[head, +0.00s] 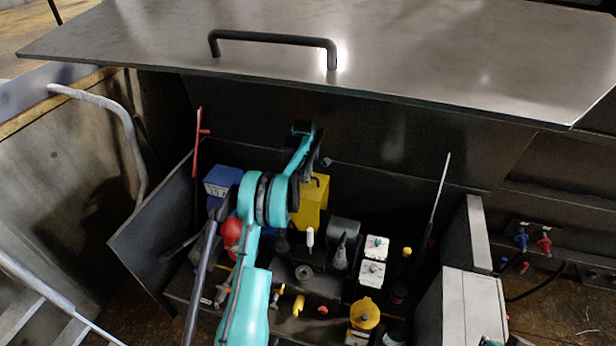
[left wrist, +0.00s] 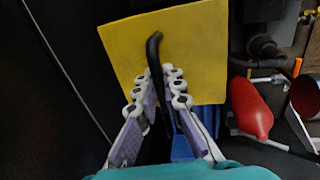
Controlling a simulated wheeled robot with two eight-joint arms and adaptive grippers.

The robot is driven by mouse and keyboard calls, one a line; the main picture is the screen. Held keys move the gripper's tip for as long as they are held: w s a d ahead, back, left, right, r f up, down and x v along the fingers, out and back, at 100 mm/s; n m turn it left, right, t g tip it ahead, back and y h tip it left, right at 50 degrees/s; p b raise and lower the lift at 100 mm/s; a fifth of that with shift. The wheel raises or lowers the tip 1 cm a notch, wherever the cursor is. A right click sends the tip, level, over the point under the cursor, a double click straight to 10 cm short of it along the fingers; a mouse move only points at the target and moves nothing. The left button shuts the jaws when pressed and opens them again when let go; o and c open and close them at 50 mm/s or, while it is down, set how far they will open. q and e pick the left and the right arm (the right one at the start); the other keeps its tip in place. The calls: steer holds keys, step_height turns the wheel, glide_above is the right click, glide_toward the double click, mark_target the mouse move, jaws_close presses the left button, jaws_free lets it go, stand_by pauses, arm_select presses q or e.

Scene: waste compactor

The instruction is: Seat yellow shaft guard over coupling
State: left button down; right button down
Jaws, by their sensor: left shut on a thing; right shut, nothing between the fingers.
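The yellow shaft guard (head: 313,204) is a box-like cover with a black handle on top. It is upright in the open compartment in the head view. In the left wrist view its flat yellow top (left wrist: 195,50) fills the upper middle. My left gripper (head: 318,163) is shut on the black handle (left wrist: 155,55), with a finger on each side of it (left wrist: 158,95). I cannot make out the coupling; it may be hidden by the guard or my arm. Whether the guard's lower edge touches anything cannot be told. My right gripper is not in view.
A blue box (head: 222,181) stands left of the guard, with a red rounded part (left wrist: 252,108) nearby. White-topped blocks (head: 374,262), a yellow cap (head: 365,313) and several small fittings lie to the right. The raised metal lid (head: 420,60) overhangs the compartment.

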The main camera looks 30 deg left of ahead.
arm_select(q)
steer(key=shift+f+b, duration=5.15)
steer(key=shift+f, duration=3.15)
steer(key=c, duration=1.6)
jaws_free()
steer(key=shift+f, duration=0.1)
